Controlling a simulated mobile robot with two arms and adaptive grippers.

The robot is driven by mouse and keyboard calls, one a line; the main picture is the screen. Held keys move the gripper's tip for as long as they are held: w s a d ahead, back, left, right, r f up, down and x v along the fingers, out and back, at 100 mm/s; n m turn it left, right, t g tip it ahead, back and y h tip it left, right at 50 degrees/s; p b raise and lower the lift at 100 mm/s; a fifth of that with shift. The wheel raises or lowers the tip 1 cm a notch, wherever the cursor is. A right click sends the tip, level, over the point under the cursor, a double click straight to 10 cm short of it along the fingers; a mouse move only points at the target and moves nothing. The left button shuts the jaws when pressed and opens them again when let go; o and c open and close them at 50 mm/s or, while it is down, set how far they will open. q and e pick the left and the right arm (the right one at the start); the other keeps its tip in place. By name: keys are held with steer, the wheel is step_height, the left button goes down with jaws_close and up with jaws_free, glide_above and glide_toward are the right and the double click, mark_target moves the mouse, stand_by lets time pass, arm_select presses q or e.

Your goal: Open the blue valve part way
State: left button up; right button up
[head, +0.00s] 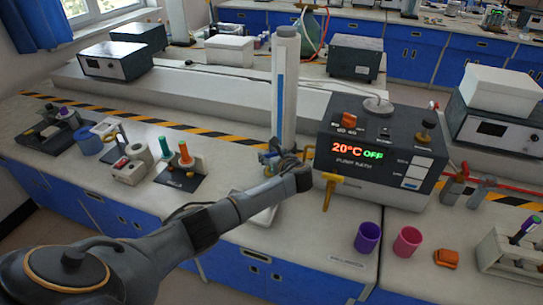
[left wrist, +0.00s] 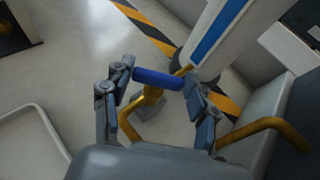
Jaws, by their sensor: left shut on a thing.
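The blue valve shows in the left wrist view as a blue bar handle (left wrist: 158,78) on a brass-yellow body (left wrist: 150,98). The handle lies crosswise, one end at each finger of my left gripper (left wrist: 157,84). The gripper is shut on it, with the fingers well apart around its length. In the head view my left gripper (head: 283,163) is at the foot of a tall white column with a blue stripe (head: 280,95). There the valve is small and mostly hidden by the gripper. How far the valve is turned I cannot tell. My right gripper is not in view.
The pump bath (head: 375,187), reading 20°C OFF, stands right of the gripper, with a yellow spout (head: 328,193) close by. A purple cup (head: 368,238) and a pink cup (head: 407,242) stand nearer the front edge. A light tray (head: 262,213) lies partly under my arm.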

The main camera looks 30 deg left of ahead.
arm_select(q)
steer(key=shift+w+n+g+y, duration=0.1)
steer(key=shift+n+g+y, duration=0.4)
steer(key=shift+n+g, duration=0.2)
steer(key=o, duration=1.1)
steer(key=shift+o, duration=0.2)
steer(key=v, duration=1.2)
